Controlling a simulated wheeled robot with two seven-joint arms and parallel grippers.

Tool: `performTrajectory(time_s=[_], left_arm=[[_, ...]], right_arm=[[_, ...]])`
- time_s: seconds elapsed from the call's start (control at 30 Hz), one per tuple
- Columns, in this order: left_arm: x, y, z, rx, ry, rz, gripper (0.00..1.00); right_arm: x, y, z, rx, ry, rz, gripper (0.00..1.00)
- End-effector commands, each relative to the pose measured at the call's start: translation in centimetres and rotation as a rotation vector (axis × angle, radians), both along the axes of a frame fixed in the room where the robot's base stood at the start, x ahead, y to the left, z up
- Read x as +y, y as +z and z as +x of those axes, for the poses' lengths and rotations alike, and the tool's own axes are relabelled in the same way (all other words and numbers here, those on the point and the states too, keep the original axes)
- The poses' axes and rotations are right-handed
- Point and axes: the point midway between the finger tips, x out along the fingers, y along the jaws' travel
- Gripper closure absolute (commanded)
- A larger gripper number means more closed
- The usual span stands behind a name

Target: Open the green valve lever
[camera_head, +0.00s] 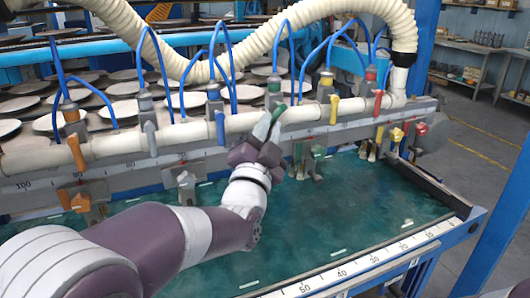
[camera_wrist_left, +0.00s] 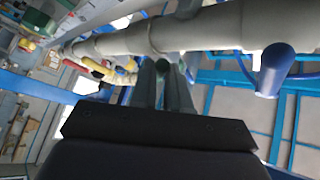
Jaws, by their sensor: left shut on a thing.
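The green valve lever (camera_head: 279,111) is on the white pipe, below a green-capped fitting (camera_head: 274,84). My left gripper (camera_head: 272,124) reaches up to it from the front and is shut on it. The fingers hide most of the lever. My right gripper is not in view.
Other levers hang along the white pipe (camera_head: 180,134): a blue one (camera_head: 220,125) to the left, a yellow one (camera_head: 334,109) and a red one (camera_head: 378,102) to the right. Blue hoses loop above. The green bed (camera_head: 350,200) below is mostly clear.

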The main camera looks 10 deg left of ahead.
Motion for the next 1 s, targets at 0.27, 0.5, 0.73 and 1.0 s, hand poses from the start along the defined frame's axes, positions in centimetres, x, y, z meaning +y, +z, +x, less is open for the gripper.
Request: performTrajectory(time_s=[0.27, 0.5, 0.73, 1.0], left_arm=[[-1.0, -2.3, 0.6, -0.146, -0.003, -0.217, 1.0], [-1.8, -2.3, 1.2, -0.263, -0.002, -0.393, 1.0], [-2.4, -2.1, 1.6, -0.353, -0.001, -0.526, 1.0], [-2.8, -1.9, 1.9, -0.416, 0.0, -0.619, 1.0]], right_arm=[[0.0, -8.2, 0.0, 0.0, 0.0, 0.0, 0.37], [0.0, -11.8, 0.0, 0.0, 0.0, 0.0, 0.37], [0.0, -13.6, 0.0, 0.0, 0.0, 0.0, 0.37], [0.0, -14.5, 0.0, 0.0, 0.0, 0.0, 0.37]])
